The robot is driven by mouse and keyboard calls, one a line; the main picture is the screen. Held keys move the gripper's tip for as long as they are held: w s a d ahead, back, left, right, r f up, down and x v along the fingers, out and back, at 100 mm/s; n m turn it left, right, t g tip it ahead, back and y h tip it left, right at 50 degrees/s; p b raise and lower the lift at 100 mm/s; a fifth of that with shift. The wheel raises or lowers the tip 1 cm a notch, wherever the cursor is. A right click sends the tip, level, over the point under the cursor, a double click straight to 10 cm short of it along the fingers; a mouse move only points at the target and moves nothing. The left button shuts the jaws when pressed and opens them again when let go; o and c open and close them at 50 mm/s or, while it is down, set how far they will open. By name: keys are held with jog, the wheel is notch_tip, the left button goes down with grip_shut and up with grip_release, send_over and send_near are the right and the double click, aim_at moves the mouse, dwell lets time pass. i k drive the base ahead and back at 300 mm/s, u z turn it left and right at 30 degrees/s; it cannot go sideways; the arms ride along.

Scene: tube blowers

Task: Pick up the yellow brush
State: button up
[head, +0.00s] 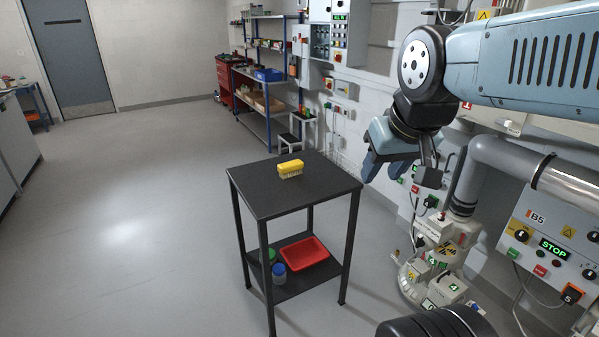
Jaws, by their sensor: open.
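The yellow brush (291,168) lies on the black top of a small table (262,200), near its middle and towards the back. Its yellow back faces up and pale bristles face down. My gripper (376,177) hangs from my arm at the right, above and to the right of the table, apart from the brush. Its blue-grey fingers point down, open, with nothing seen between them. Part of the gripper is hidden by its own wrist.
The table's lower shelf holds a red tray (313,245), a blue-capped jar (279,272) and a green item. A control panel (560,235) and a grey pipe (520,165) stand at the right. Shelving (270,75) lines the back wall. Floor left of the table is clear.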

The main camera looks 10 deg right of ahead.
aim_at(293, 167)
jog(key=u, duration=0.3)
jog(key=i, duration=0.85)
jog(key=z, duration=2.35)
jog(key=k, duration=0.85)
jog(key=u, duration=0.05)
